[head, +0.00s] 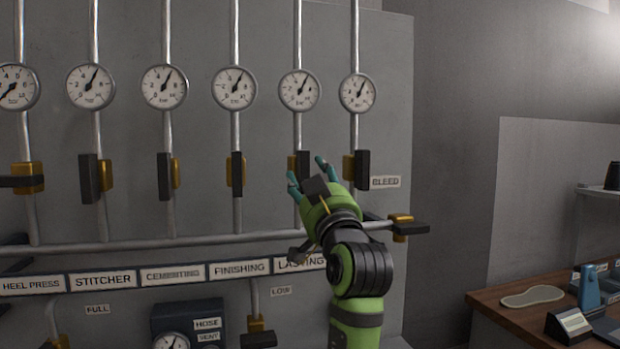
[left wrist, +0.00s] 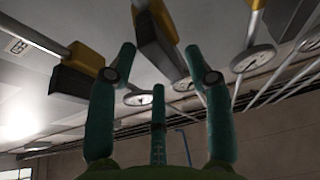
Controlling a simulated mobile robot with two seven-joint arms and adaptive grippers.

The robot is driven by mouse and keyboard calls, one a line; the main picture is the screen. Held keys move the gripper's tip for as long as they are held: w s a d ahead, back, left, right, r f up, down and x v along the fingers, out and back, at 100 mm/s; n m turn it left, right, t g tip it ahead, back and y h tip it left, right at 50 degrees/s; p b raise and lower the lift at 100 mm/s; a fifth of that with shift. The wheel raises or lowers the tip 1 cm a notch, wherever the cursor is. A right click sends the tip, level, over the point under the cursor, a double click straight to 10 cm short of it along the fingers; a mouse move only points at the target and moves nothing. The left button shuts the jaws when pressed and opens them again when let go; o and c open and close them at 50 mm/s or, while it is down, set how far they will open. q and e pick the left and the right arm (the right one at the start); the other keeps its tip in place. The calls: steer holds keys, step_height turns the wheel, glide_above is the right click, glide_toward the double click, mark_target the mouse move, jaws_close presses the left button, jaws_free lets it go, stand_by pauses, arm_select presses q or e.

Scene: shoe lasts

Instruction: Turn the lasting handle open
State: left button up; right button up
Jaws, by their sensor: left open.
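The LASTING label (head: 299,263) is on the label strip in the head view. Above it, on the pipe in line with it, is a valve with a dark upright handle (head: 303,160) and a yellow body. My left gripper (head: 305,168) is open in front of this valve, its teal fingers overlapping it and hiding its lower part. Contact cannot be told. In the left wrist view the open fingers (left wrist: 160,52) point toward a dark handle with a yellow body (left wrist: 158,38). I cannot tell there which valve it is. My right gripper is not in view.
A similar upright handle (head: 362,170) stands close on the right, near the BLEED label (head: 385,182). The FINISHING handle (head: 237,172) is on the left. A sideways handle (head: 408,228) sits lower right. A bench (head: 500,305) stands far right.

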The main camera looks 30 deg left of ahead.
arm_select(q)
steer(key=v, duration=1.1)
steer(key=shift+s, duration=0.15)
steer(key=shift+d, duration=0.1)
